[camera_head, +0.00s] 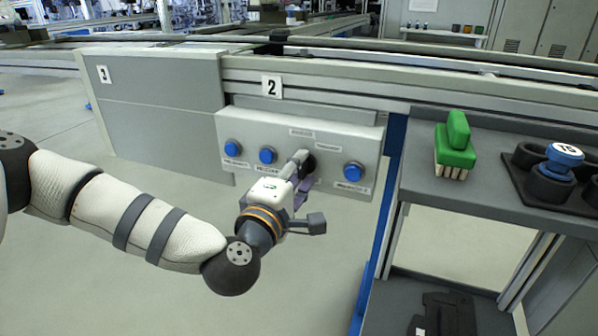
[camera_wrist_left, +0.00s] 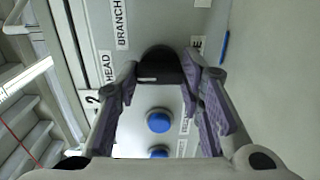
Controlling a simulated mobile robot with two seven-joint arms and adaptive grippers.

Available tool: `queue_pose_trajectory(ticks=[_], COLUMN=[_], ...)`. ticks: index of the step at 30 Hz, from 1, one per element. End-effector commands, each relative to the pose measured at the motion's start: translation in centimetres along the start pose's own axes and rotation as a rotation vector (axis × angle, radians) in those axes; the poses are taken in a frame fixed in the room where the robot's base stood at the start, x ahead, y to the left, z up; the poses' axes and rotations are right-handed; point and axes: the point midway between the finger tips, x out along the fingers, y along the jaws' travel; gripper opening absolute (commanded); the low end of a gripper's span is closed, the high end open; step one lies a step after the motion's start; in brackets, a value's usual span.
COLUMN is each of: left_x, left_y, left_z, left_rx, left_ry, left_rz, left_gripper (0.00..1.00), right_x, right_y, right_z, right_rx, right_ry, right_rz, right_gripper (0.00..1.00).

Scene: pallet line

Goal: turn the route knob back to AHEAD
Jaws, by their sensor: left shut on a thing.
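The dark route knob (camera_head: 309,161) is on the pale control panel (camera_head: 225,125) under the number 2 plate, partly hidden by my left gripper (camera_head: 303,171). In the left wrist view the black knob (camera_wrist_left: 160,62) sits between the fingertips of my left gripper, which is shut on it. A short white mark shows on the knob's near face; its exact setting is hard to tell. My right gripper is not in view.
Several blue push buttons (camera_head: 267,155) flank the knob on the panel. To the right, a grey shelf (camera_head: 425,195) holds a green-handled brush (camera_head: 456,150) and a dark tray with a blue-topped piece (camera_head: 564,157). A blue post (camera_head: 375,250) stands between panel and shelf.

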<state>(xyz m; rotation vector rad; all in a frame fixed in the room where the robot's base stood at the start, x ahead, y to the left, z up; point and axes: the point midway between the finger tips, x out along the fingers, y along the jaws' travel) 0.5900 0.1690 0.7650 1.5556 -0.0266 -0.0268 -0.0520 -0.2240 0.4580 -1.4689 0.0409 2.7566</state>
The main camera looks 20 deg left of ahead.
Motion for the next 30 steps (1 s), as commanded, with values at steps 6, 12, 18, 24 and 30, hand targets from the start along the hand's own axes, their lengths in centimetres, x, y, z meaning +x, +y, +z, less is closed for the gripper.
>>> queue_pose_trajectory(ticks=[6,12,18,24,30], left_x=[0.0,0.0,-1.1,-5.4,-7.5], left_y=[0.1,0.0,-0.1,0.0,0.0], left_z=[0.0,0.0,0.1,0.1,0.0], left_rx=[-0.002,-0.001,-0.001,-0.002,-0.001], left_ry=[0.000,0.000,-0.002,-0.003,0.000], left_rz=[0.001,0.001,-0.002,-0.003,0.000], left_gripper=[0.51,0.55,0.55,0.55,0.55], right_x=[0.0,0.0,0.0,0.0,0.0], right_y=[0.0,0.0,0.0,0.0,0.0], right_z=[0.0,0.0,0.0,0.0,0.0], right_rx=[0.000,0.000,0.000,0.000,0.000], right_ry=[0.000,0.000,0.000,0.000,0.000], right_rz=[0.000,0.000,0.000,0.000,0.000], right_gripper=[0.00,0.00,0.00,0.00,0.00])
